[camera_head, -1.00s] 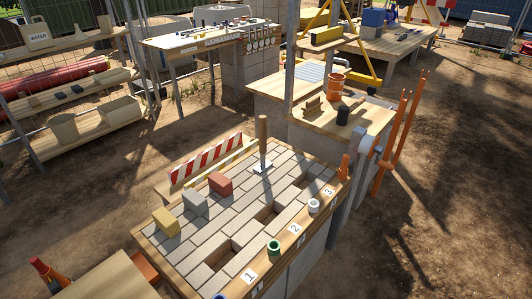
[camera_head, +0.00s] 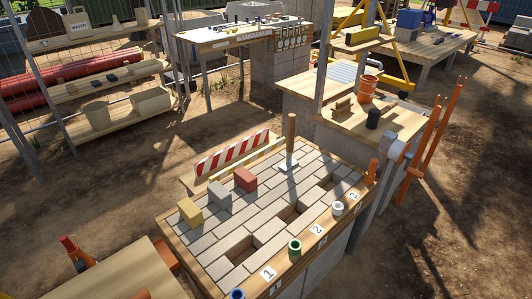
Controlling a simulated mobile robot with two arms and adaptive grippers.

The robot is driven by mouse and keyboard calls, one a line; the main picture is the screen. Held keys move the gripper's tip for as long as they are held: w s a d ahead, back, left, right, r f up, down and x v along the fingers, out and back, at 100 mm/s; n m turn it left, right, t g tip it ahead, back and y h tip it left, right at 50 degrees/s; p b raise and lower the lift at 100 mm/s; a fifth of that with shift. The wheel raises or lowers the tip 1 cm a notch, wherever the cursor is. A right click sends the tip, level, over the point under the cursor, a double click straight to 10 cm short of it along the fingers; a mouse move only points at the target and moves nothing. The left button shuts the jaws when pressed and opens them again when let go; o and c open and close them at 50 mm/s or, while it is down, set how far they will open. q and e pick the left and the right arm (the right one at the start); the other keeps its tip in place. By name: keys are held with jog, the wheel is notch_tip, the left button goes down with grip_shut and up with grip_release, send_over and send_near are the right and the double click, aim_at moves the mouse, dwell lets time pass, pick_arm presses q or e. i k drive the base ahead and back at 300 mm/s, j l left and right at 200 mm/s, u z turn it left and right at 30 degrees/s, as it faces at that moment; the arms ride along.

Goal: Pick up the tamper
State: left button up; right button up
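The tamper (camera_head: 290,143) stands upright on the paved block table (camera_head: 262,185), towards its far side. It has a wooden handle and a flat, pale metal foot resting on the bricks. Nothing touches it. Neither of my grippers shows in the head view.
Yellow (camera_head: 190,212), grey (camera_head: 219,195) and red (camera_head: 245,180) blocks sit left of the tamper. A striped barrier (camera_head: 232,154) stands behind them.

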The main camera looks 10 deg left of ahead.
aim_at(290, 164)
jog(key=i+l+u, duration=0.25)
jog(key=u, duration=0.2)
jog(key=i+l+u, duration=0.1)
jog(key=l+u, duration=0.3)
jog(key=l, duration=0.15)
